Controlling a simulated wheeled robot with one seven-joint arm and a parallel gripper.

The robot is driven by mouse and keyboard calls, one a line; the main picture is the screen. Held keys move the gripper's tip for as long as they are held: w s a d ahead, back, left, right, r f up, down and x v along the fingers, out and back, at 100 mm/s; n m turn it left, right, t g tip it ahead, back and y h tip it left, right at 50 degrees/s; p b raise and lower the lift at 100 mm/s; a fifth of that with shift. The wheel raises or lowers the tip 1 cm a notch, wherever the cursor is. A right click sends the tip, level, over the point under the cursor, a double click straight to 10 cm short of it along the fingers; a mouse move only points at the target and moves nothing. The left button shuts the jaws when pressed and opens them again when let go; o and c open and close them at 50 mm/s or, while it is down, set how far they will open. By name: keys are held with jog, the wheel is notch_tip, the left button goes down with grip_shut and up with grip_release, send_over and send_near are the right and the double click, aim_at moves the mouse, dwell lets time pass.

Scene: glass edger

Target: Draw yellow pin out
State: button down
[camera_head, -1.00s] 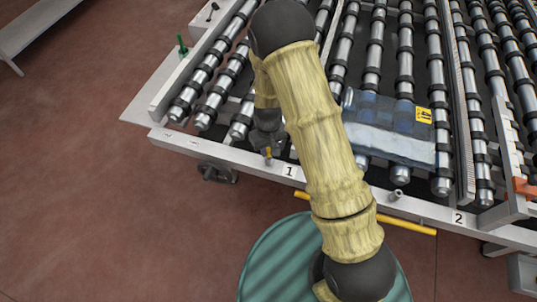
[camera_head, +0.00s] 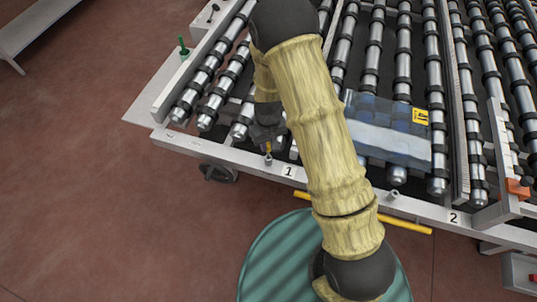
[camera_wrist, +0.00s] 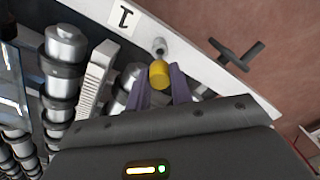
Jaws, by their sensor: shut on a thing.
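The yellow pin (camera_wrist: 158,74) is held between the purple fingers of my gripper (camera_wrist: 161,84) in the wrist view. In the head view the yellow pin (camera_head: 268,147) is a small spot below my gripper (camera_head: 267,138). It is just above a grey socket (camera_head: 268,160) on the front rail, left of label 1. The socket also shows beyond the pin in the wrist view (camera_wrist: 159,46). I cannot tell whether the pin's lower end is still inside the socket.
A glass sheet (camera_head: 385,130) with a yellow sticker lies on the rollers, right of my arm. A second grey socket (camera_head: 393,195) and a yellow bar (camera_head: 405,227) are at the front rail. A green pin (camera_head: 183,46) stands at the table's left. Open floor lies left.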

jog(key=shift+r, duration=0.55)
jog(key=shift+r+p, duration=1.65)
jog(key=shift+r, duration=0.35)
jog(key=shift+f, duration=0.1)
